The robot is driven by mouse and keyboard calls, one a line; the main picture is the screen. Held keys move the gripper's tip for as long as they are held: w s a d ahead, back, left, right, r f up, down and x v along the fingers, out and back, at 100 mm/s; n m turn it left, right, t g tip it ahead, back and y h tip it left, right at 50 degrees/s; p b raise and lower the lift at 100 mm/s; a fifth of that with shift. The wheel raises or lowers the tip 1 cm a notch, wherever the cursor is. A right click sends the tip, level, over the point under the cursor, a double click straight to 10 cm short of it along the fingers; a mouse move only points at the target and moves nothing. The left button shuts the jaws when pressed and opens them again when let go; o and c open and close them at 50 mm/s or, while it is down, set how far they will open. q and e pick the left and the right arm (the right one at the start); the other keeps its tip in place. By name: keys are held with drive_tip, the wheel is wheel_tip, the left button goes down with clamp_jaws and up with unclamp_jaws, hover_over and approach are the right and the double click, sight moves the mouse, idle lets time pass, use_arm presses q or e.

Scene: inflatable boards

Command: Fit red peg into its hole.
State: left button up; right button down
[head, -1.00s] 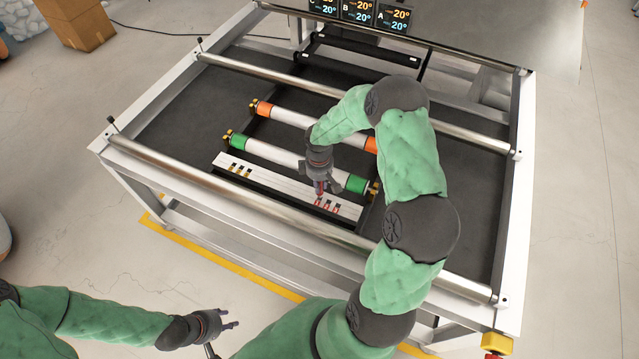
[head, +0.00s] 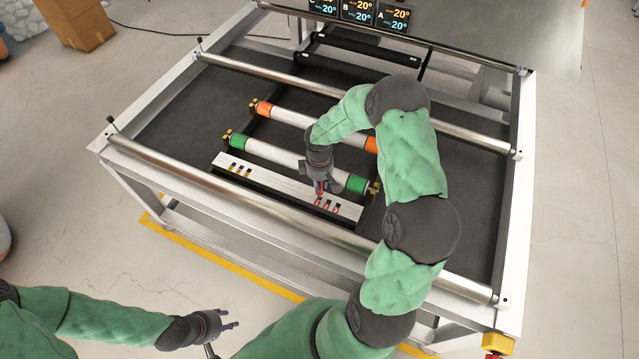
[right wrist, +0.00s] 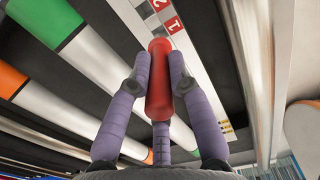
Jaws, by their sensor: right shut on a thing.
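The red peg (right wrist: 158,85) is held between the purple fingers of my right gripper (right wrist: 160,78), which is shut on it. In the head view the right gripper (head: 320,188) is over the right part of the white strip (head: 275,182), with a bit of the red peg (head: 320,186) showing. Red-marked slots (head: 327,206) are at the strip's right end. My left gripper (head: 235,319) is open and empty at lower left.
Yellow-marked slots (head: 240,169) are at the strip's left end. A roller with green ends (head: 270,155) lies just behind the strip, and one with orange ends (head: 290,115) farther back. A long metal rail (head: 220,188) runs in front.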

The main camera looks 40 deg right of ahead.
drive_tip(key=shift+f+b, duration=1.7)
drive_tip(key=shift+f, duration=0.25)
idle(0.6)
drive_tip(key=c, duration=1.1)
unclamp_jaws()
drive_tip(key=shift+o, duration=0.2)
drive_tip(key=shift+r, duration=0.15)
wheel_tip(320, 180, up, 12)
drive_tip(key=shift+f, duration=0.1)
